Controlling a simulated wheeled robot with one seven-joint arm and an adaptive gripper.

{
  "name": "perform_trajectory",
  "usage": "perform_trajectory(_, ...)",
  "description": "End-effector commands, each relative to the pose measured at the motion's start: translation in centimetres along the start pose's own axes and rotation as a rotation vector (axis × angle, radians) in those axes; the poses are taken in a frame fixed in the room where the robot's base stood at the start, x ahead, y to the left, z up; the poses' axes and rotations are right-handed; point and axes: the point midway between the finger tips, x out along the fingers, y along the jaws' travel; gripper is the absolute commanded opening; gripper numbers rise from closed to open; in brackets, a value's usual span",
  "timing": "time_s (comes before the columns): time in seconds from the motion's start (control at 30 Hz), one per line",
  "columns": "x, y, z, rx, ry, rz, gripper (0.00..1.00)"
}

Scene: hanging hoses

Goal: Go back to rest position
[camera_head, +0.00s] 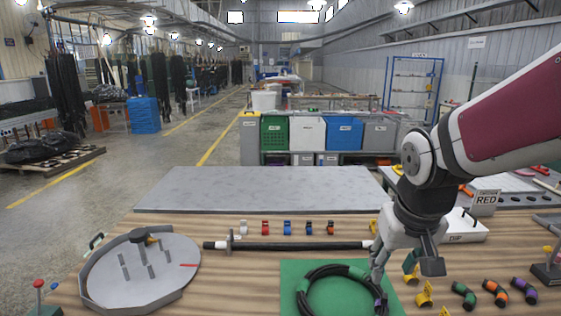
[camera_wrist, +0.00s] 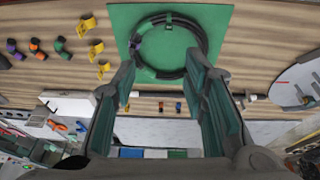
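A black hose coil (camera_head: 310,281) with a green section and a purple end lies on a green mat (camera_head: 290,268) at the front of the wooden table. In the wrist view the coil (camera_wrist: 147,33) lies flat on the mat (camera_wrist: 222,20), beyond my fingertips. My gripper (camera_head: 405,268) points down above the right edge of the mat. In the wrist view its two fingers (camera_wrist: 170,80) are wide apart with nothing between them, so it is open and empty. In the head view one finger overlaps the coil's right side; I cannot tell the exact height.
A grey round tray (camera_head: 125,295) stands at the left. A black rod (camera_head: 290,246) lies behind the mat, with several small coloured clips behind it. Yellow brackets (camera_head: 424,297) and coloured elbows (camera_head: 495,292) lie to the right. A white box (camera_head: 462,228) stands behind my gripper.

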Motion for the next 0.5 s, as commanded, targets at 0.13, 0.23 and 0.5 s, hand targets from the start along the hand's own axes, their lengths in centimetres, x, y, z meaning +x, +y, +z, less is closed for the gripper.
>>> perform_trajectory(0.13,-4.2,0.2,3.0,0.002,0.052,-0.005,0.4)
perform_trajectory(0.23,-6.4,0.2,5.2,0.002,0.082,-0.013,0.4)
perform_trajectory(0.5,-9.9,0.1,10.6,0.0,0.144,-0.04,0.4)
